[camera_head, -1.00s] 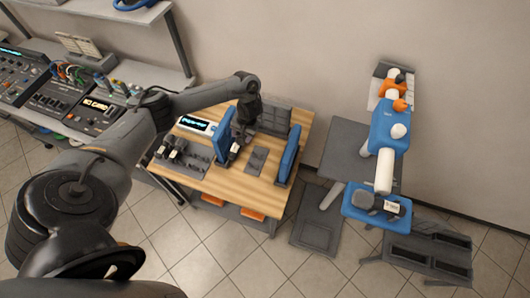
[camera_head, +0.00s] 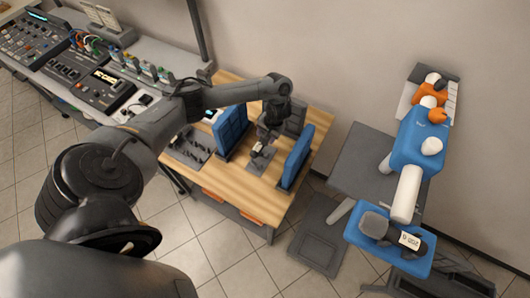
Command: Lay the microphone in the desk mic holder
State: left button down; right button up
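My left gripper (camera_head: 265,136) comes in from the left over the wooden desk and points down between two blue panels. It appears shut on a small dark microphone (camera_head: 258,150) with a pale label; the fingers are too small to see clearly. The microphone is at the grey desk mic holder (camera_head: 254,165), which is largely hidden beneath it. I cannot tell whether the two touch. My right gripper is not in view.
A blue panel (camera_head: 231,130) stands close left of the gripper, another (camera_head: 297,158) to its right. A dark rack (camera_head: 190,147) sits at the desk's left. A separate blue and white machine (camera_head: 423,145) stands at right, with a labelled dark object (camera_head: 396,236) on its blue tray.

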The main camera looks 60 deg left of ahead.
pick_arm(q)
jog(key=x, duration=0.1)
jog(key=b+x, duration=0.1)
jog(key=d+b+x, duration=0.1)
jog(key=x, duration=0.1)
jog(key=shift+w+f, duration=0.25)
jog(key=shift+a+f, duration=0.1)
jog(key=shift+f, duration=0.3)
jog(key=x, duration=0.1)
jog(key=b+x, duration=0.1)
jog(key=shift+w+d+f, duration=0.1)
jog(key=shift+d+f, duration=0.1)
jog(key=shift+f, duration=0.55)
jog(key=shift+f, duration=0.15)
jog(key=shift+c, duration=2)
grip_release()
